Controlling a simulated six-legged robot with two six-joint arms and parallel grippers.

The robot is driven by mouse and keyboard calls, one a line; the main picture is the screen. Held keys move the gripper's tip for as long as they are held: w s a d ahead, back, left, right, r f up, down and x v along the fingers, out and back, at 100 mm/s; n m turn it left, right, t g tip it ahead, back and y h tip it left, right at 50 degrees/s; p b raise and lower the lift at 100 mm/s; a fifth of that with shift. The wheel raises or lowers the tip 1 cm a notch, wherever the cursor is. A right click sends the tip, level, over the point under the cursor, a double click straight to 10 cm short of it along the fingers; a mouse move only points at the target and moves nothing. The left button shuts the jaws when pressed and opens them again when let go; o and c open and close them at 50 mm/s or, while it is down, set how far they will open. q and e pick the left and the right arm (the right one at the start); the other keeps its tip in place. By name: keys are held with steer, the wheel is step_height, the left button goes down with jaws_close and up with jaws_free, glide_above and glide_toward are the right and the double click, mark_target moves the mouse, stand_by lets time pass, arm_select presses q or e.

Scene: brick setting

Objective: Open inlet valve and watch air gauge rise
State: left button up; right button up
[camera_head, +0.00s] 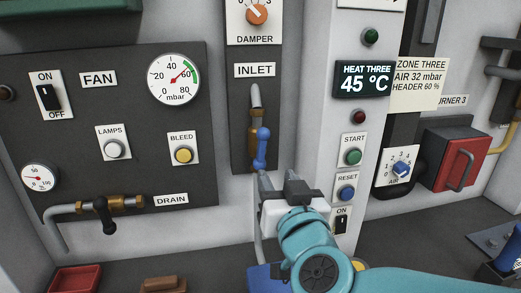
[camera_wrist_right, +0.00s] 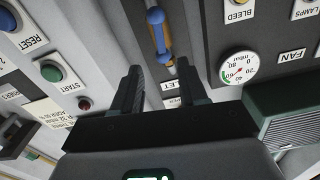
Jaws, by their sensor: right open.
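The inlet valve has a blue lever (camera_head: 262,148) on a brass body (camera_head: 253,125) under the INLET label (camera_head: 254,70). The lever points down, roughly in line with the pipe. The round mbar gauge (camera_head: 173,79) has its red needle up and right, near 60. My right gripper (camera_head: 279,179) is open and empty, just below the lever's lower end. In the right wrist view, the blue lever (camera_wrist_right: 157,30) lies beyond the spread fingertips (camera_wrist_right: 158,70), seemingly not between them, and the gauge (camera_wrist_right: 239,67) shows upside down. My left gripper is out of view.
The START button (camera_head: 352,157), RESET button (camera_head: 346,193) and ON switch (camera_head: 341,220) sit close right of my gripper. The BLEED button (camera_head: 183,155) and DRAIN valve (camera_head: 104,212) are left. A red tray (camera_head: 76,279) lies below.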

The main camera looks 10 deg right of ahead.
mark_target(263, 152)
steer(key=w+p, duration=0.1)
steer(key=w, duration=1.1)
steer(key=shift+w+d+f, duration=0.1)
steer(key=shift+w, duration=0.6)
steer(key=shift+c, duration=0.3)
jaws_close()
steer(key=shift+r+n+p, duration=0.2)
steer(key=shift+n+p, duration=0.2)
steer(key=shift+p, duration=0.5)
steer(key=shift+f+n, duration=0.1)
steer(key=shift+n, duration=0.3)
steer(key=shift+f, duration=0.1)
steer(key=shift+o, duration=0.3)
jaws_free()
